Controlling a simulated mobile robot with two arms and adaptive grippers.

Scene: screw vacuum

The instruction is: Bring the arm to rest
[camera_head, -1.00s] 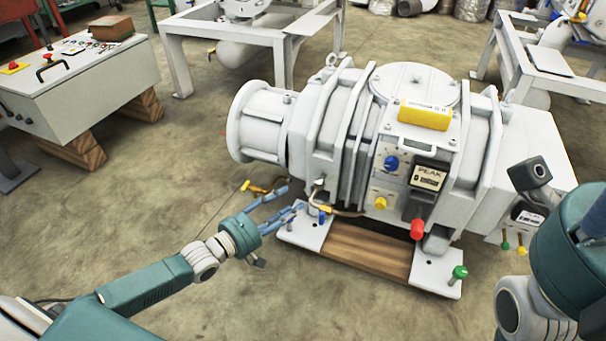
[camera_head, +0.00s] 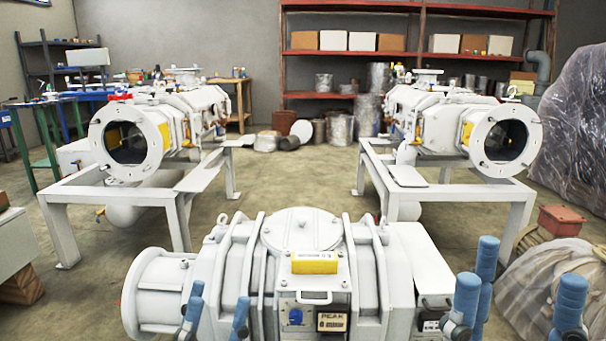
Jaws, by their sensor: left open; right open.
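A white vacuum pump (camera_head: 268,250) lies across the bottom centre, with a yellow label block (camera_head: 315,262) on top and a dark PEAK display (camera_head: 332,322) on its front. My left gripper (camera_head: 216,312) shows at the bottom edge as blue fingers pointing up, spread apart with nothing between them. It overlaps the pump's left front in the view. My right gripper (camera_head: 523,280) is at the bottom right, its blue fingers pointing up, spread wide and empty. It is beside the pump's right end in the view. Both arms are mostly below the frame.
Two white pump units on frames (camera_head: 180,190) (camera_head: 375,180) stand behind, with open floor (camera_head: 290,185) between them. Red shelves (camera_head: 370,95) line the back wall. A plastic-wrapped bulk (camera_head: 575,120) and a draped pale heap (camera_head: 565,265) are at the right.

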